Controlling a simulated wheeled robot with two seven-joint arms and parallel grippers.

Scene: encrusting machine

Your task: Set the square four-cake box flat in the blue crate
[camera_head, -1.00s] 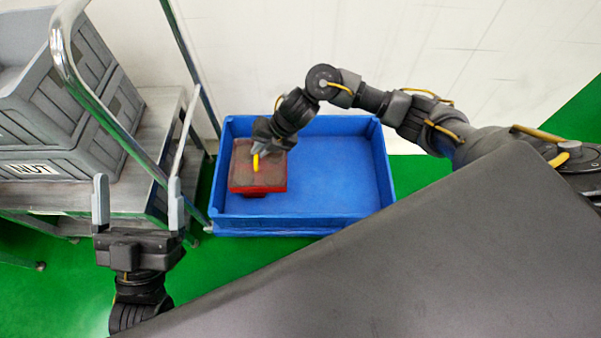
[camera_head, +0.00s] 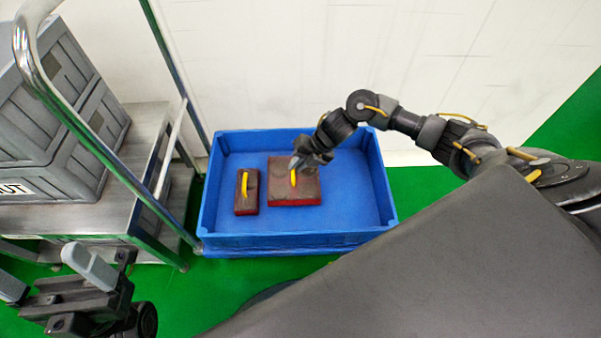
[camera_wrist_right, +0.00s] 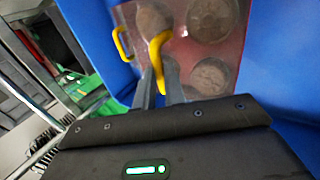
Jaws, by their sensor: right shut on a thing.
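The square four-cake box (camera_head: 310,190), dark-topped with red sides and a yellow handle, is inside the blue crate (camera_head: 290,241), near its middle. My right gripper (camera_head: 297,168) is shut on the handle. In the right wrist view the box (camera_wrist_right: 183,48) shows round cakes under its top, and the right gripper's fingers (camera_wrist_right: 160,85) close at the yellow handle. The box looks about level; I cannot tell whether it touches the crate floor. My left gripper (camera_head: 50,277) is open and empty at the lower left, outside the crate.
A narrow red-sided box (camera_head: 241,200) with a yellow handle lies in the crate, just left of the square box with a small gap. The crate's right side is free. A metal trolley (camera_head: 120,215) with grey crates (camera_head: 65,125) stands left of the crate.

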